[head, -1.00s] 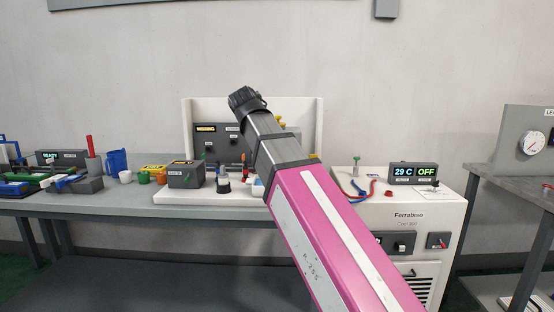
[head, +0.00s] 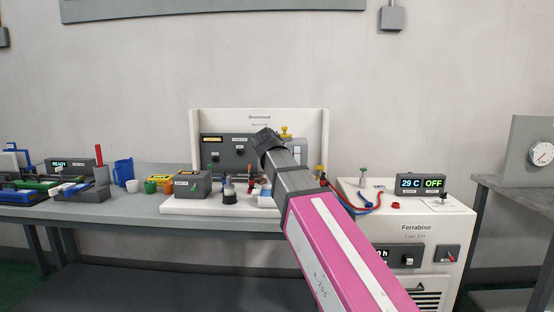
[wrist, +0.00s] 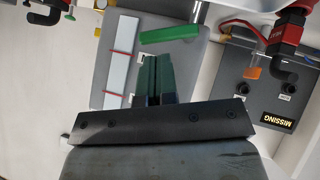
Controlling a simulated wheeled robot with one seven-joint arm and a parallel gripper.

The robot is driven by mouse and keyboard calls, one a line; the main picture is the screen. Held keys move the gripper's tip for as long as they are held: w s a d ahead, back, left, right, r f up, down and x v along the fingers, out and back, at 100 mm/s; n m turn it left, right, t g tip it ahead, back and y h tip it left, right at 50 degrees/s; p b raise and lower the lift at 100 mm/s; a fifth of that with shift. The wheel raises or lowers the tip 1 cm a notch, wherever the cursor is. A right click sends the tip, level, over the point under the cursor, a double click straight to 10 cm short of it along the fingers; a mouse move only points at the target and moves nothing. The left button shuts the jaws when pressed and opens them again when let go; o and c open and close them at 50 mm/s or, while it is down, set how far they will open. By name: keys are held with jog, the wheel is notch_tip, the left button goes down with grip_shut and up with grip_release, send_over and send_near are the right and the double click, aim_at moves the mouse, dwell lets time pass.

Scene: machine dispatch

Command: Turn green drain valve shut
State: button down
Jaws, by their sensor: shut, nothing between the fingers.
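A bright green bar-shaped handle (wrist: 170,34), which looks like the drain valve's, lies just beyond my fingertips in the wrist view. My gripper (wrist: 158,56) is shut and empty, its dark green fingers pointing at the handle. A small gap seems to separate them; I cannot tell whether they touch. The valve body below the handle is not clear. In the head view my arm covers this area, and my fingers do not show there.
The wrist view shows a pale bar with red bands (wrist: 119,52), red fittings (wrist: 290,27) and a dark box reading MISSING (wrist: 272,75) close by. In the head view, a white bench rig (head: 313,126) stands behind my arm, and a chiller (head: 433,222) stands at right.

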jog(key=shift+d+f, duration=0.25)
jog(key=shift+f, duration=0.25)
jog(key=shift+d+f+m+y, duration=0.3)
jog(key=shift+d+m+y, duration=0.25)
jog(key=shift+y, duration=0.45)
jog(key=shift+d+f, duration=0.2)
jog(key=shift+f, duration=0.05)
jog(key=shift+a, duration=0.15)
